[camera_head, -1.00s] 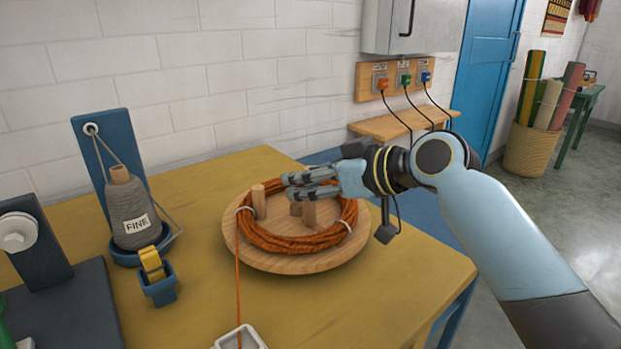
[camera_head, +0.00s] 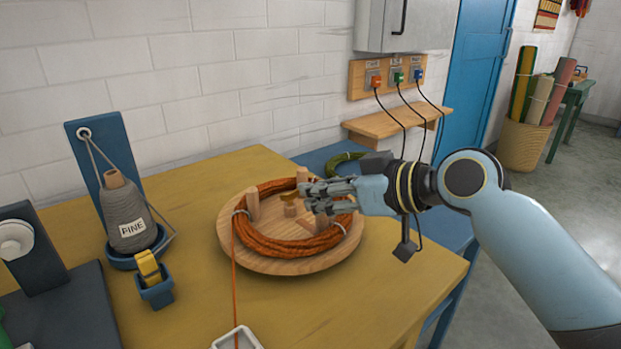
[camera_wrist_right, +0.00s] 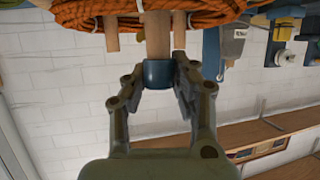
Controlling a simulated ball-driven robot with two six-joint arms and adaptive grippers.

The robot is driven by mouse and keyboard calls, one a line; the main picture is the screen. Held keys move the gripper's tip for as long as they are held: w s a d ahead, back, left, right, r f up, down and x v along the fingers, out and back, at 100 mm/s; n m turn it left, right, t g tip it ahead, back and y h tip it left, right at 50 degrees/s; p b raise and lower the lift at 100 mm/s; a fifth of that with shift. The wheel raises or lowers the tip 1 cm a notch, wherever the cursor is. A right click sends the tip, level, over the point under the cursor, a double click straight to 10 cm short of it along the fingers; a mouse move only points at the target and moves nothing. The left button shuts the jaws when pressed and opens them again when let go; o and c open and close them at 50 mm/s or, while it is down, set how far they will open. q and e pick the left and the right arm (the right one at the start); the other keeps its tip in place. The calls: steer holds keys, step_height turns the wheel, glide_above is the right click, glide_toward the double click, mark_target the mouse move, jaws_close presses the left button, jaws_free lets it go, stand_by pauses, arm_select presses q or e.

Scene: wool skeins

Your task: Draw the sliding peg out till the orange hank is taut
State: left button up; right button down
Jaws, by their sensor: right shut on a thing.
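The orange hank (camera_head: 290,247) lies in a loop on a round wooden dish (camera_head: 262,264), tied with pale bands. Wooden pegs stand inside the loop, one at the left (camera_head: 253,207) and one at the back (camera_head: 302,178). My right gripper (camera_head: 309,196) reaches over the dish from the right. In the right wrist view, my right gripper (camera_wrist_right: 160,72) is shut on the blue top of the sliding peg (camera_wrist_right: 158,76), with the orange hank (camera_wrist_right: 140,12) just beyond. In the head view the gripper hides that top. The peg's lower part (camera_head: 322,222) shows near the loop's right side. My left gripper is out of view.
A grey yarn cone (camera_head: 126,215) and a small blue holder (camera_head: 155,287) stand left of the dish. A white tray (camera_head: 238,339) is at the front edge. A green skein (camera_head: 343,163) lies behind my right gripper. Bare yellow tabletop (camera_head: 385,290) is at the front right.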

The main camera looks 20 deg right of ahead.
steer(key=c, duration=1)
jaws_free()
steer(key=shift+v, duration=6.05)
